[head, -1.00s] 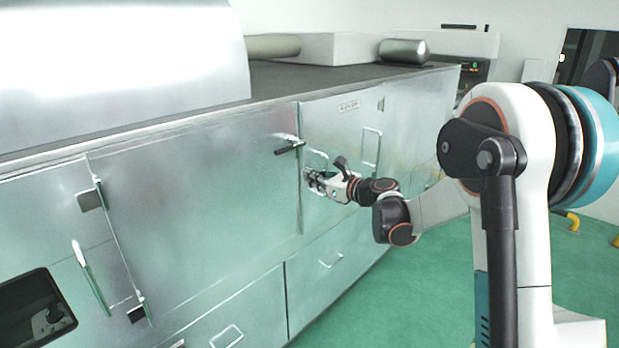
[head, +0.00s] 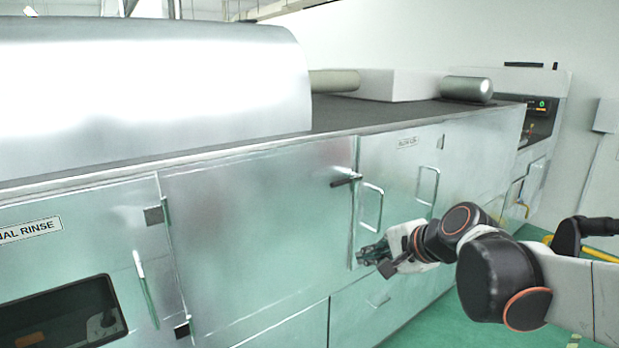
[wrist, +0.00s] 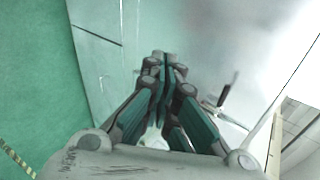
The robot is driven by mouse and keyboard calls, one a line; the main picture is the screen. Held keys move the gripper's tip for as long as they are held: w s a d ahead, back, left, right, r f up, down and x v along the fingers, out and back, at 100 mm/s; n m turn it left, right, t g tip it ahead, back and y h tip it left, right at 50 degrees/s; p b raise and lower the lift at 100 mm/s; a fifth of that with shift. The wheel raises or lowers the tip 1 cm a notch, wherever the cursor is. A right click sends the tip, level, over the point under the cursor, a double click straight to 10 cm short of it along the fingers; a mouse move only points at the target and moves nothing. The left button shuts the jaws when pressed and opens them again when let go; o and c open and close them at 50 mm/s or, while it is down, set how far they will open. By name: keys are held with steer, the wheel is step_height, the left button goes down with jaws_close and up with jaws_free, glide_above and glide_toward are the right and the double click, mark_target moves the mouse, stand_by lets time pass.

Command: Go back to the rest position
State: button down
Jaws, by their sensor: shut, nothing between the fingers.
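My gripper (head: 372,254) is in front of the metal cabinet (head: 262,235), below and to the right of a black latch handle (head: 346,181). It is empty, and its fingers point left along the cabinet front. In the wrist view my gripper (wrist: 163,62) shows with its fingers together and nothing between them. The black handle (wrist: 222,96) shows to the right of the fingers there. I cannot tell whether the fingers touch the cabinet.
The cabinet doors carry protruding handles, such as a loop handle (head: 372,207) just above my gripper and a long handle (head: 146,289) at left. A machine with a lit display (head: 541,104) stands at the back right. Green floor (head: 418,322) shows at lower right.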

steer(key=s+d+f+n+h, duration=0.2)
steer(key=s+n, duration=0.2)
steer(key=s, duration=0.3)
steer(key=s+d+f+n+g+h, duration=0.1)
steer(key=s+d+f+n, duration=0.1)
steer(key=s, duration=0.5)
steer(key=s+d+f+n+g+h, duration=0.1)
steer(key=s+d+f+n+h, duration=0.1)
steer(key=s+n, duration=0.4)
steer(key=shift+s+d+f+n+h+b, duration=0.3)
steer(key=shift+s+d+f+b, duration=0.15)
steer(key=shift+s+f, duration=0.45)
steer(key=shift+s+r, duration=0.1)
steer(key=shift+r, duration=0.05)
